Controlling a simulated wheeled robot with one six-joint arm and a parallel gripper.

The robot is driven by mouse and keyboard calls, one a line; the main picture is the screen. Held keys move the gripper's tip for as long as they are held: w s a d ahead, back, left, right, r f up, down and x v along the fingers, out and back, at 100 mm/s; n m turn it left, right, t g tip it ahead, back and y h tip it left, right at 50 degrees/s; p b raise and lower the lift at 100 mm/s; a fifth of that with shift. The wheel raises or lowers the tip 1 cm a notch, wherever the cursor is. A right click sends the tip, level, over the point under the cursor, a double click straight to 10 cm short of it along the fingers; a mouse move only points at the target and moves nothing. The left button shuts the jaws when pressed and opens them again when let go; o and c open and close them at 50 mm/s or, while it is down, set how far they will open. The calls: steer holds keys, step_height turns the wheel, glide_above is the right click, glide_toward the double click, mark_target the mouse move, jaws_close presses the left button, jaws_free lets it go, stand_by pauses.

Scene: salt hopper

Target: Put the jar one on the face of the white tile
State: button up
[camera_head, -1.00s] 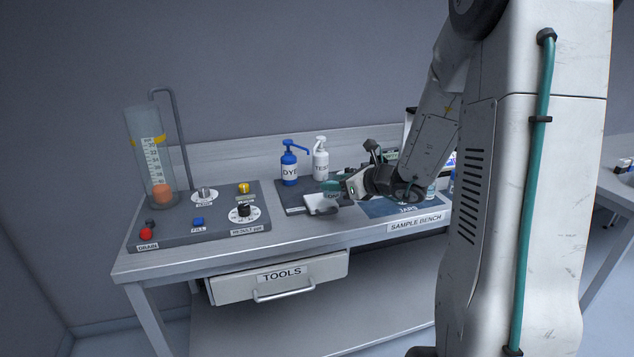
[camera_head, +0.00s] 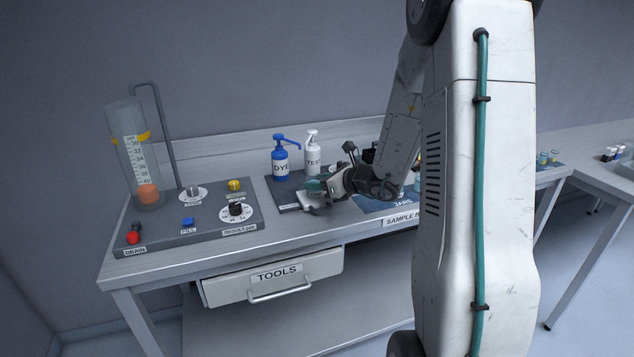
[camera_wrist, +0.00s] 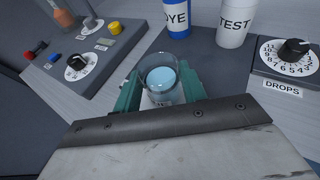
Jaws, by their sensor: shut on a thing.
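The jar (camera_wrist: 163,76) is clear glass with pale blue contents, seen from above in the wrist view. My gripper (camera_wrist: 160,88) is shut on it, with a teal finger on each side. In the head view my gripper (camera_head: 317,187) is at the white tile (camera_head: 306,203), low over the bench, and hides most of the jar. The tile is a small pale slab in front of the bottles, partly covered by my gripper. I cannot tell whether the jar touches the tile. In the wrist view the tile is mostly hidden below the jar.
The blue DYE bottle (camera_head: 281,160) and white TEST bottle (camera_head: 312,155) stand just behind. A DROPS dial (camera_wrist: 294,48) is on the right in the wrist view. A control panel (camera_head: 160,228) and glass cylinder (camera_head: 133,160) are left. The blue JARS mat (camera_head: 372,205) is right.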

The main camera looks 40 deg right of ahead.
steer(key=shift+f, duration=0.15)
steer(key=o, duration=1)
steer(key=shift+a, duration=0.1)
